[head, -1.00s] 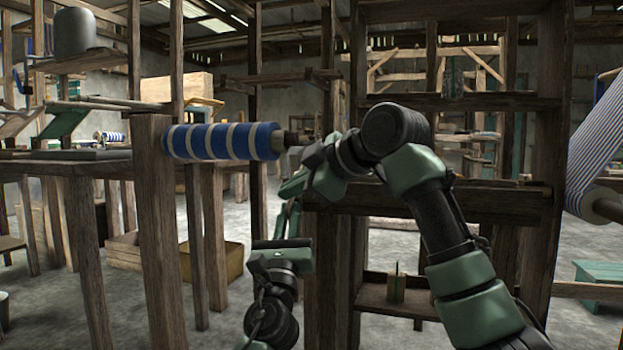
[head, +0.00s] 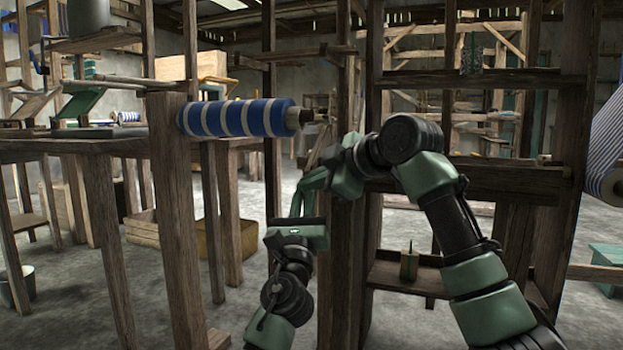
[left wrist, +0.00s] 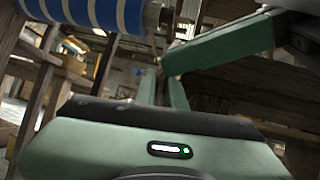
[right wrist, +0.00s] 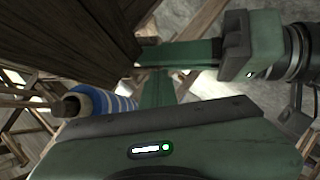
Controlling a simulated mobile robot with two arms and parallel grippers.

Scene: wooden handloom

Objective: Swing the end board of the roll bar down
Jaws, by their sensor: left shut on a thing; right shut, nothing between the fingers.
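The roll bar carries a roll of blue cloth with pale bands (head: 240,118), with a dark axle stub (head: 312,117) at its right end. The roll also shows at the top of the left wrist view (left wrist: 100,14) and at the left of the right wrist view (right wrist: 108,102). I cannot make out the end board. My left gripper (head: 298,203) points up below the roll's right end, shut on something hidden. The fingertips of both grippers cross or overlap closely; contact is unclear.
A wooden post (head: 178,220) stands at the roll's left end. A dark shelved wooden frame (head: 470,180) stands close behind my right arm. A box (head: 222,252) sits on the floor behind.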

